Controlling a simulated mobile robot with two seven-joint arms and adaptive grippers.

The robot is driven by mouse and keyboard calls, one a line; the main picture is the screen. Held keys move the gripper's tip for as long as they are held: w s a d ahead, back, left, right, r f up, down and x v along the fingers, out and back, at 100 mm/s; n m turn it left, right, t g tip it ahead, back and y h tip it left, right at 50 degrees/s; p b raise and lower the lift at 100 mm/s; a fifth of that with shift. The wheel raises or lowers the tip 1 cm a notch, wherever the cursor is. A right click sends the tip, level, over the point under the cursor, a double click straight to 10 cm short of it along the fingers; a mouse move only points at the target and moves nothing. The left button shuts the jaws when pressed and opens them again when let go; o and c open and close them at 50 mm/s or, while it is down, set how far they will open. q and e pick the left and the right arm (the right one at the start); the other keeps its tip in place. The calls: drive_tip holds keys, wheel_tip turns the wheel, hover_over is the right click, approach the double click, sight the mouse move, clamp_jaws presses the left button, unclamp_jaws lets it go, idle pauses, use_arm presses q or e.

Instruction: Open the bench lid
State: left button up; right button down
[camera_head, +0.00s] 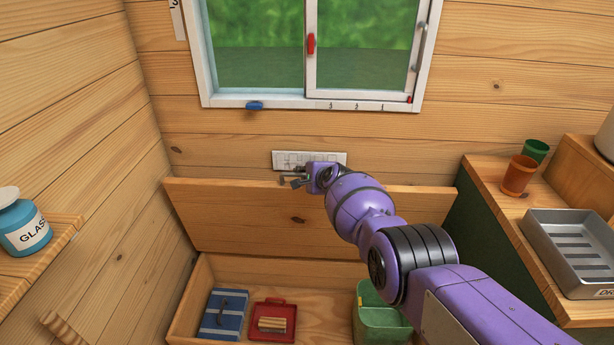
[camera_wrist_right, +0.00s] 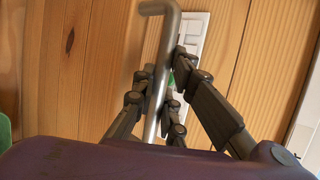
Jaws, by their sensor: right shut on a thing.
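The wooden bench lid (camera_head: 240,215) stands raised, close to upright, near the back wall, in the head view. Below it the bench box (camera_head: 235,265) is open and its inside shows. My right gripper (camera_head: 292,181) is at the lid's upper edge. In the right wrist view its fingers (camera_wrist_right: 163,92) are shut around a bent metal bar handle (camera_wrist_right: 165,45). The handle's far fixing is hidden behind the fingers and wrist. My left gripper is in neither view.
In the box lie a blue case (camera_head: 224,312), a red tray (camera_head: 273,320) and a green bin (camera_head: 380,325). A white wall panel (camera_head: 335,158) is just above the lid. A counter with cups (camera_head: 518,176) and a metal tray (camera_head: 570,240) stands right; a shelf with a jar (camera_head: 22,230) left.

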drive_tip(key=shift+w+d+r, duration=0.1)
drive_tip(key=shift+w+r, duration=0.05)
drive_tip(key=shift+r, duration=0.1)
drive_tip(key=c, duration=1.8)
unclamp_jaws()
drive_tip(key=shift+o, duration=0.2)
drive_tip(key=shift+f, duration=0.2)
drive_tip(key=shift+d+r, duration=0.1)
drive_tip(key=shift+d, duration=0.25)
drive_tip(key=shift+s+d+r, duration=0.25)
drive_tip(key=shift+d, duration=0.1)
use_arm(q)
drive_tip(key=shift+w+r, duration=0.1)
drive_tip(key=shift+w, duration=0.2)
use_arm(e)
drive_tip(key=a+v, duration=0.1)
drive_tip(key=v, duration=1)
drive_tip(key=shift+s, duration=0.25)
drive_tip(key=shift+f, duration=0.15)
